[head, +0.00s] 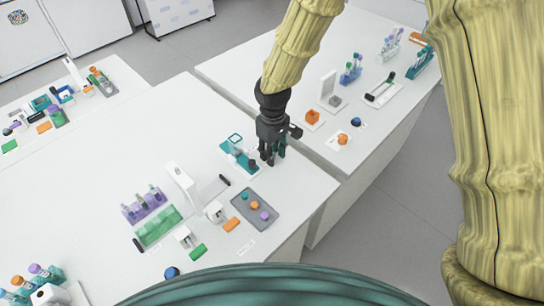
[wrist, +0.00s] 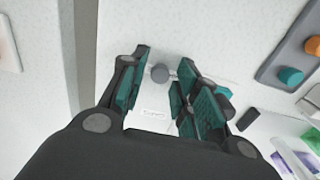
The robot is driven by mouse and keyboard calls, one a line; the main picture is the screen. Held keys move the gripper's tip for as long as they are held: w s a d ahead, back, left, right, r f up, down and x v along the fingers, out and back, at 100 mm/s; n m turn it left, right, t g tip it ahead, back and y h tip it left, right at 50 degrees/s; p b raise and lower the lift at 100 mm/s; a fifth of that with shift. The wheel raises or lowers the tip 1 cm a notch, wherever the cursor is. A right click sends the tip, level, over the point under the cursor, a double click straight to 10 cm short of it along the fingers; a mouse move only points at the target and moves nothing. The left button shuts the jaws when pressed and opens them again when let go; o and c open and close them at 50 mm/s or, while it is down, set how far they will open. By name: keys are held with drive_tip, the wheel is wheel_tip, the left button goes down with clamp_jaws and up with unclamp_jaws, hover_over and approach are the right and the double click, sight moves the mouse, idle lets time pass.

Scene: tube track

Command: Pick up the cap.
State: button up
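A small round grey piece, seemingly a cap (wrist: 160,72), shows in the gap between the fingers, nearer the far side of the picture. I cannot tell its height relative to the fingertips, and nothing appears gripped. In the head view this piece is hidden by my gripper. A grey tray (head: 270,224) holds teal (head: 245,195), orange (head: 254,205) and purple (head: 265,215) caps.
A purple rack (head: 144,208), a green tray (head: 160,228) and white devices stand left on this table. A white label (wrist: 153,113) lies below the grey piece.

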drive_tip(key=shift+c, duration=0.4)
clamp_jaws()
drive_tip(key=shift+r, duration=0.1)
drive_tip(key=shift+r+p, duration=2.1)
drive_tip(key=shift+r, duration=0.65)
